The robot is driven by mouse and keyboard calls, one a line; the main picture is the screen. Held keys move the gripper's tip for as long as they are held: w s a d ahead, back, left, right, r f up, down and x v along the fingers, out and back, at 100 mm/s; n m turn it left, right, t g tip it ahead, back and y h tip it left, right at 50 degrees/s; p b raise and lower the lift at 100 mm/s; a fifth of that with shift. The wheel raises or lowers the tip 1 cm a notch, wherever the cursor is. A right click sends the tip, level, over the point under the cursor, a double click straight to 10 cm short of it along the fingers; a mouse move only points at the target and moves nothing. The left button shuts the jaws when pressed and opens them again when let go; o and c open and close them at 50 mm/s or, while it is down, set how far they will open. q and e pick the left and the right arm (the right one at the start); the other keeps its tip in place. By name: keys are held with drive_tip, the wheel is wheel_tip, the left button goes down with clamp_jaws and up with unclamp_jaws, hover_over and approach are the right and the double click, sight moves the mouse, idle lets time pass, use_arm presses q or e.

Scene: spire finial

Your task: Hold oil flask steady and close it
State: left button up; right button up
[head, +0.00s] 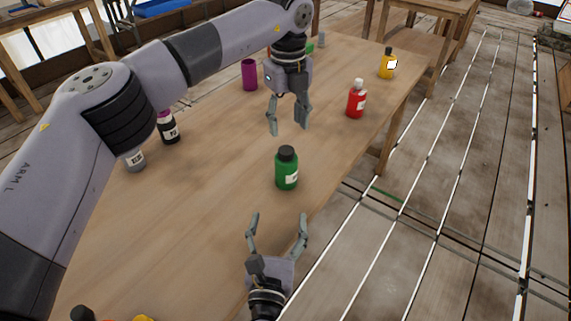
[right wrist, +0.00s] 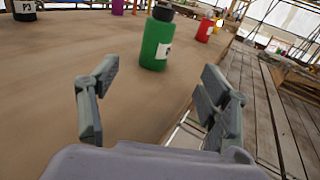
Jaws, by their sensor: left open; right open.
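A green bottle (head: 287,176) with a black cap and a white label stands upright on the wooden table; no readable label names the oil flask. The cap (head: 287,154) sits on top of it; I cannot tell how tightly. My left gripper (head: 288,128) is open, pointing down, just behind and above the bottle, not touching it. My right gripper (head: 279,216) is open and empty in front of the bottle, at the table's near edge. In the right wrist view the green bottle (right wrist: 157,45) stands beyond the open fingers, apart from them.
A red bottle (head: 356,103) and a yellow bottle (head: 387,66) stand along the right edge of the table (head: 210,215). A purple container (head: 250,75), a black bottle (head: 168,130) and a grey one (head: 133,161) stand farther left. The table around the green bottle is clear.

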sight(285, 174)
drive_tip(key=shift+s, duration=0.15)
drive_tip(key=w, duration=0.6)
drive_tip(key=w+d, duration=0.1)
drive_tip(key=w, duration=1.1)
drive_tip(key=shift+d+f, duration=0.1)
drive_tip(key=shift+d, duration=0.2)
drive_tip(key=shift+c, duration=0.2)
clamp_jaws()
